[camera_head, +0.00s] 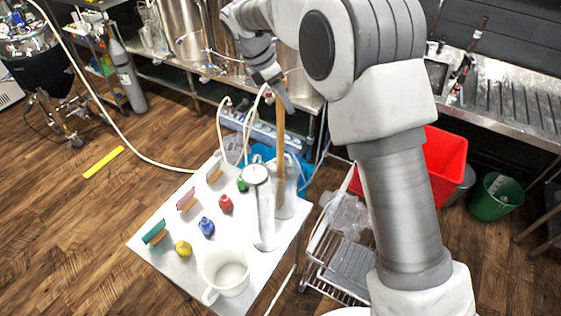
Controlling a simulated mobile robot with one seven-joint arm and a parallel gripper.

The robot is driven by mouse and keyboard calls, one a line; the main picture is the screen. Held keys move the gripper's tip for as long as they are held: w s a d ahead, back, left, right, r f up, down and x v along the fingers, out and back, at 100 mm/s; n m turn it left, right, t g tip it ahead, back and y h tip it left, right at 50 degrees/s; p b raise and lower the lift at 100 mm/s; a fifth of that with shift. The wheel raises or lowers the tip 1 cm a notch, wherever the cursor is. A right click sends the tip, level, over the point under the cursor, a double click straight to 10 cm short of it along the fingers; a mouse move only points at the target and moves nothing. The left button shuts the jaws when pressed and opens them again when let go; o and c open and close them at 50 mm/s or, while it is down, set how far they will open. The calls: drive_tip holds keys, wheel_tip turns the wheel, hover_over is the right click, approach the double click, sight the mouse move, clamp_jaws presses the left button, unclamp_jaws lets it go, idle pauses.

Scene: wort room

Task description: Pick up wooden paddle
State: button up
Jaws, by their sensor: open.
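The wooden paddle (281,140) is a long brown shaft standing nearly upright in a clear or metallic container (287,205) at the back right of the white table. Its lower end is inside that container. My gripper (284,100) reaches down from the top of the picture, right at the upper part of the paddle. It is open. The view is too small to tell whether the fingers touch the paddle or stand around it.
A wire rack (345,262) and red bin (445,160) stand right.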

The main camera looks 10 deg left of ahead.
drive_tip(key=shift+x, duration=0.95)
clamp_jaws()
drive_tip(key=shift+r, duration=0.1)
